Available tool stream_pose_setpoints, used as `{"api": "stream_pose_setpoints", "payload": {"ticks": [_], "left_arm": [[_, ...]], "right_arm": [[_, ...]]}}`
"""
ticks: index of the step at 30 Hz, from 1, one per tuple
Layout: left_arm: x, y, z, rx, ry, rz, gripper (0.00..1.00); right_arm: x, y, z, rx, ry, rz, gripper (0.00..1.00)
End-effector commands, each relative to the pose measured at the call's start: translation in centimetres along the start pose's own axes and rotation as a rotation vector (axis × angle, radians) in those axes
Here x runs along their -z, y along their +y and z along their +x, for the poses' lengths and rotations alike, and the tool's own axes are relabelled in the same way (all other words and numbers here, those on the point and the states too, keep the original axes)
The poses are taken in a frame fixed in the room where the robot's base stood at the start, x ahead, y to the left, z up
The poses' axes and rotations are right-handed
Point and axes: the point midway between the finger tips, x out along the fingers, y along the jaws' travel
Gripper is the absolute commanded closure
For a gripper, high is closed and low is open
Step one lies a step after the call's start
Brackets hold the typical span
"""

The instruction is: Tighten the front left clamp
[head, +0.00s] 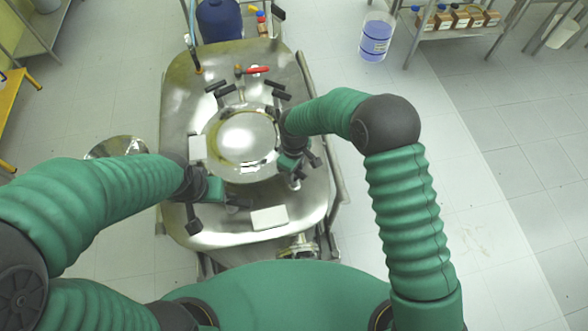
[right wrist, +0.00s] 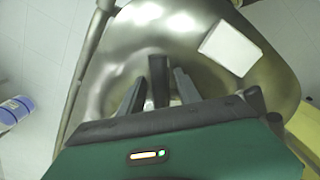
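The round shiny reactor lid (head: 245,140) sits in the middle of the steel top (head: 300,215) in the head view, with black-handled clamps around it. A black clamp handle (head: 238,203) shows at its front left, partly hidden by my left gripper (head: 200,200), which is close beside it; its fingers are not clear. My right gripper (head: 295,165) is at the right front of the lid. In the right wrist view, the fingers of my right gripper (right wrist: 158,92) stand apart on both sides of a dark upright clamp handle (right wrist: 158,75), with narrow gaps; contact is not clear.
A white block (head: 269,217) lies at the front of the steel top, and another pale block (head: 197,147) is left of the lid. A red-handled valve (head: 255,70) is behind the lid. A blue-liquid container (head: 376,38) stands on the floor at the back right.

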Motion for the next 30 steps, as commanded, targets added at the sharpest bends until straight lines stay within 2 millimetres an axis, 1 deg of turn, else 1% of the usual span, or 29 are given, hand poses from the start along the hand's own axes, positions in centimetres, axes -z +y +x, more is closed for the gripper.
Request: {"api": "stream_pose_setpoints", "payload": {"ticks": [7,11,14,21,24,27,30], "left_arm": [[0.0,0.0,0.1,0.000,0.000,0.000,0.64],[-0.1,0.0,0.5,0.000,0.000,0.000,0.64],[-0.2,0.0,1.0,0.000,0.000,0.000,0.64],[-0.5,0.0,2.1,0.000,0.000,0.000,0.64],[-0.6,0.0,2.4,0.000,0.000,0.000,0.64],[-0.6,0.0,2.5,0.000,0.000,0.000,0.64],[-0.6,0.0,2.5,0.000,0.000,0.000,0.64]], "right_arm": [[0.0,0.0,-0.2,-0.001,0.001,0.002,0.60],[0.1,0.1,-1.8,-0.003,0.003,0.002,0.60],[0.1,0.1,-4.2,-0.004,0.005,0.003,0.60],[0.2,0.1,-11.4,-0.004,0.005,0.002,0.60],[0.2,0.1,-13.8,-0.003,0.003,0.002,0.60],[0.2,0.2,-15.6,-0.002,0.002,0.002,0.60],[0.2,0.1,-16.5,0.001,0.000,0.002,0.60]]}}
